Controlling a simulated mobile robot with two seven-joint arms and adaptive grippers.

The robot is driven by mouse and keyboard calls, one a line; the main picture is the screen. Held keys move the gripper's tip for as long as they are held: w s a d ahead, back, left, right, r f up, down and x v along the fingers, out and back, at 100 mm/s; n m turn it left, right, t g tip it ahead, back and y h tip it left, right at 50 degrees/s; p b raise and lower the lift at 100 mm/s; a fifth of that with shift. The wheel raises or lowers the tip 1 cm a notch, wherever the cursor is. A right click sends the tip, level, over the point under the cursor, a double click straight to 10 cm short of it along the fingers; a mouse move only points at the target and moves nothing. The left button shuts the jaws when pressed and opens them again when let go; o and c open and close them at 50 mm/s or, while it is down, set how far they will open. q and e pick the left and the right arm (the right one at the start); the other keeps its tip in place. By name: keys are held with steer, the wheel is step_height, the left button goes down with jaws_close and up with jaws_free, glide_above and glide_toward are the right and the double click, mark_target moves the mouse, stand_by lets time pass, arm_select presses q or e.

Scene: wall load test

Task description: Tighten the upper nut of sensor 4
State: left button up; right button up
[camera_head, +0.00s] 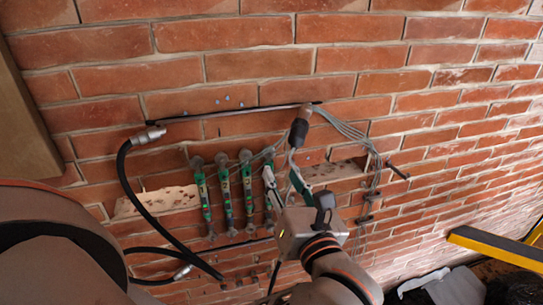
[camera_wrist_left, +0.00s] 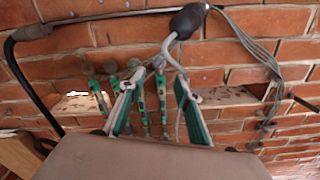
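Several slim green sensors hang side by side on the brick wall. The rightmost, fourth from the left, I take as sensor 4 (camera_head: 268,177); no number is legible. Its upper nut is small and cannot be made out clearly. My left gripper (camera_head: 283,181) is in front of it, fingers pointing up the wall. In the left wrist view the left gripper (camera_wrist_left: 158,80) is open, with green-lined fingers apart. Sensor 4 (camera_wrist_left: 161,88) appears between them, nearer the left finger; contact cannot be told. My right gripper is not in view.
A dark bulb-shaped fitting (camera_head: 299,131) with a grey hose stands out just above my left gripper. Grey cables (camera_head: 350,133) run to its right. A black hose (camera_head: 128,185) curves at left. A yellow beam (camera_head: 498,249) lies at lower right.

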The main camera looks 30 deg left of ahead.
mark_target(272, 158)
arm_select(q)
steer(key=shift+p+x, duration=0.6)
steer(key=shift+x, duration=2.9)
steer(key=shift+s, duration=0.1)
jaws_close()
